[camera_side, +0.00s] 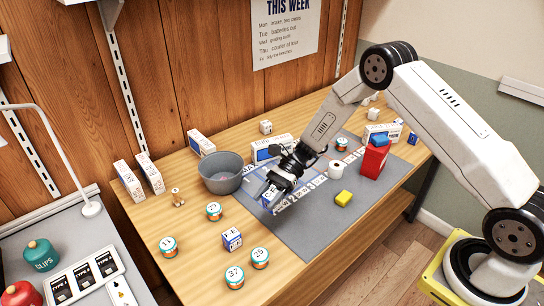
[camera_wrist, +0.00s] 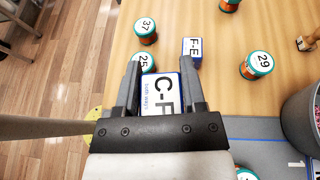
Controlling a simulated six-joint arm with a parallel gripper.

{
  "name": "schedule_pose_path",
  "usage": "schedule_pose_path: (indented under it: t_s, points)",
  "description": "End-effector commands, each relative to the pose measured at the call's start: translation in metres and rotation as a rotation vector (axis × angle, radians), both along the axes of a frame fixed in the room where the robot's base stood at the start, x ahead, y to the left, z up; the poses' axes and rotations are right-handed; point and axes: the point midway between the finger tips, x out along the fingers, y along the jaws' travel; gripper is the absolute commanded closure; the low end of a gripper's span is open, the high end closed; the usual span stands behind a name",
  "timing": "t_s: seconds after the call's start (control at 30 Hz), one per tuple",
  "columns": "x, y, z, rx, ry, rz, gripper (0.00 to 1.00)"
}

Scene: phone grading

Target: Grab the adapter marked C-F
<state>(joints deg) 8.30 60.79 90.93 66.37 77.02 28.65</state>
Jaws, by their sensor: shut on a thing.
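The adapter marked C-F (camera_wrist: 160,96) is a white block with blue edges, between the two fingers of my gripper (camera_wrist: 162,88) in the wrist view. My gripper is shut on it. In the side view my gripper (camera_side: 272,190) is over the left part of the grey mat, with the adapter (camera_side: 269,198) at its tips. I cannot tell whether the adapter touches the mat. A similar block marked F-E (camera_wrist: 192,48) lies just beyond the fingertips, apart from them; it also shows in the side view (camera_side: 232,239).
Cans marked 37 (camera_side: 234,277), 25 (camera_side: 260,258), 29 (camera_side: 213,211) and 11 (camera_side: 168,246) stand on the wooden table. A grey bowl (camera_side: 222,178) is left of my gripper.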

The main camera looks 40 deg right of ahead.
Motion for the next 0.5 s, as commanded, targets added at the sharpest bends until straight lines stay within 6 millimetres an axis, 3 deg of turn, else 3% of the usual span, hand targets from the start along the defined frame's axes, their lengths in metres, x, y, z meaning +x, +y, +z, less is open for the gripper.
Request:
schedule_pose_path:
  t_s: [0.2, 0.5]
  points:
    - [-0.023, -0.004, 0.011, 0.001, 0.0, -0.001, 1.0]
    - [-0.04, -0.007, 0.019, 0.0, -0.001, -0.001, 1.0]
